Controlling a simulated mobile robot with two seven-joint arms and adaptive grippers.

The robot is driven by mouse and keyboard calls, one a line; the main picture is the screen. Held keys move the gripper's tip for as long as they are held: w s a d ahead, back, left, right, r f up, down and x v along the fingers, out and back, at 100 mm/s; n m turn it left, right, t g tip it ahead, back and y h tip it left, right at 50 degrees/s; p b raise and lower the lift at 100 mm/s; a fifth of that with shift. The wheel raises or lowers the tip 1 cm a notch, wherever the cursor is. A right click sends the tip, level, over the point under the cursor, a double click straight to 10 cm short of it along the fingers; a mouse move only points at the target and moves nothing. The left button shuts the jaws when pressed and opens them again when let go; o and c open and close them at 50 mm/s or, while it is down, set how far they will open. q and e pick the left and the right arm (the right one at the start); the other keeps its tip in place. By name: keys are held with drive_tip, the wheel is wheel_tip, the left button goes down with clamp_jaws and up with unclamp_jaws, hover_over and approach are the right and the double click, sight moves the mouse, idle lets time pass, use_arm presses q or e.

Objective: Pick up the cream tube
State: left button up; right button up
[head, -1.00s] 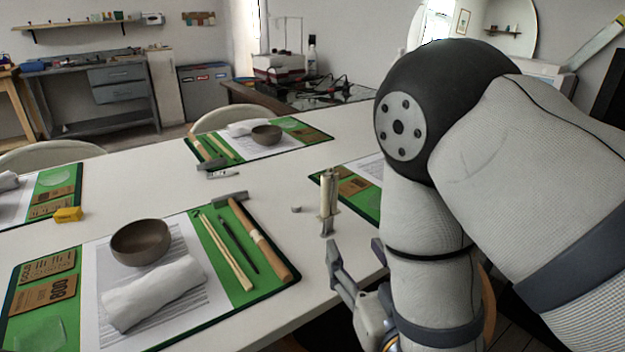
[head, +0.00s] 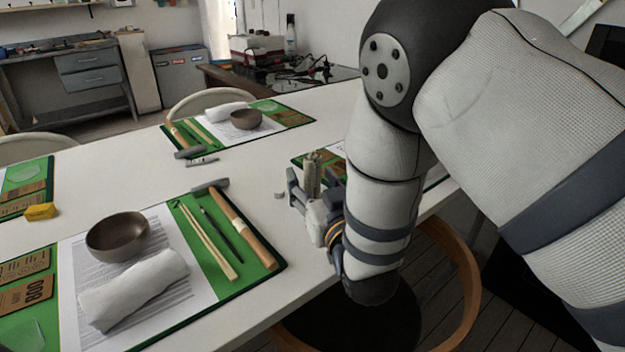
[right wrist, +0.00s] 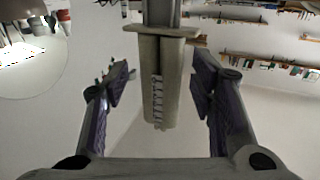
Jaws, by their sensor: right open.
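The cream tube (head: 312,174) stands upright on the white table, near its right edge. It shows as a cream, narrow body with a ridged strip and a flange in the right wrist view (right wrist: 158,85). My right gripper (head: 315,192) is open around it, with one finger on each side. In the right wrist view the open fingers (right wrist: 160,98) leave a gap on both sides of the tube, so neither touches it. The tube's lower part is hidden behind the gripper in the head view. My left gripper is not in view.
A green mat (head: 277,268) with a bowl (head: 118,238), a white cloth roll (head: 133,288) and wooden sticks lies to the left. A small pale piece (head: 279,195) lies just left of the gripper. A chair (head: 470,270) stands at the table's right edge.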

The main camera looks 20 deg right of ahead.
sight(314, 163)
clamp_jaws()
wheel_tip(314, 163, up, 4)
drive_tip(key=shift+p, duration=0.5)
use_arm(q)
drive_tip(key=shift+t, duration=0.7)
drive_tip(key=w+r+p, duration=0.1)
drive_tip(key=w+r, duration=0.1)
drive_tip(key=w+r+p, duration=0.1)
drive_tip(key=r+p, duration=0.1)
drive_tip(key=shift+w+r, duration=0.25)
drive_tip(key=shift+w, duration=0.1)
use_arm(e)
drive_tip(key=s+a+r, duration=0.7)
drive_tip(key=s+r, duration=0.2)
drive_tip(key=s, duration=0.3)
drive_tip(key=shift+s, duration=0.15)
